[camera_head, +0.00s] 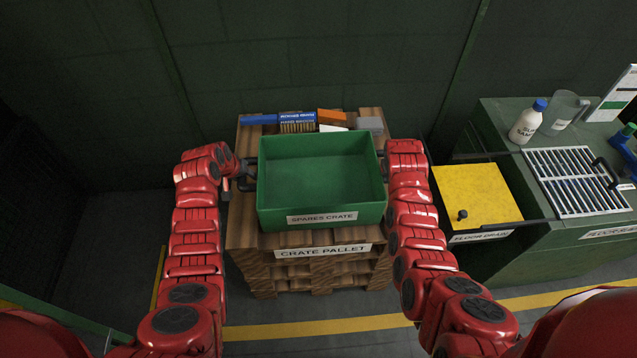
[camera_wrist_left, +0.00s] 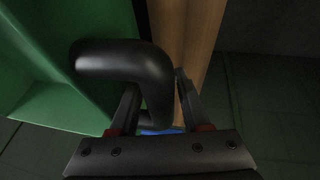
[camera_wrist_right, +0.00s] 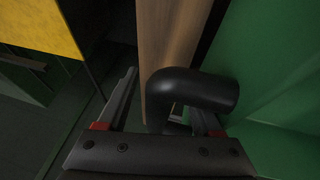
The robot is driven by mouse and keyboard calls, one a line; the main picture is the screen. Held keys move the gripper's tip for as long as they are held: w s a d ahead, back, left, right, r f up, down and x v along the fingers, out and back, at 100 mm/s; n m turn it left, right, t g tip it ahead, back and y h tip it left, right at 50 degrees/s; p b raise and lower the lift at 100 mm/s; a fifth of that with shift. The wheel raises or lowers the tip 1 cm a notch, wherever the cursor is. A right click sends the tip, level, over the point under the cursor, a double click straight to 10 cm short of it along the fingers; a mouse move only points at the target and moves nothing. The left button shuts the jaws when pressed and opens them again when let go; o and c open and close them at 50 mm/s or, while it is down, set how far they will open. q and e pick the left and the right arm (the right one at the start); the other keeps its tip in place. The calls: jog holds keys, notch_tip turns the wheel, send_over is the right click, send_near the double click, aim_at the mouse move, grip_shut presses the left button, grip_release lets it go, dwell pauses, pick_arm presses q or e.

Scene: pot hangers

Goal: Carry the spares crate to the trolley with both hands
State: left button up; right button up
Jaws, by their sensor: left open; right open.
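The green spares crate (camera_head: 321,216) sits on the wooden crate pallet (camera_head: 250,240); its inside looks empty. My left gripper (camera_head: 248,174) is at the crate's left side. In the left wrist view the crate's black handle (camera_wrist_left: 120,62) lies between the open fingers (camera_wrist_left: 155,105), with the crate wall (camera_wrist_left: 50,60) to the left. In the right wrist view the other black handle (camera_wrist_right: 195,88) reaches between the open fingers (camera_wrist_right: 165,105) of my right gripper, near the right finger. In the head view the right gripper is largely hidden behind my arm.
Small boxes (camera_head: 297,122) and a grey block (camera_head: 370,124) lie on the pallet behind the crate. A dark wall is close behind.

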pick_arm(q)
jog(key=shift+f, duration=0.1)
jog(key=c, duration=0.7)
pick_arm(e)
jog(key=c, duration=0.7)
pick_arm(q)
grip_shut()
pick_arm(e)
grip_shut()
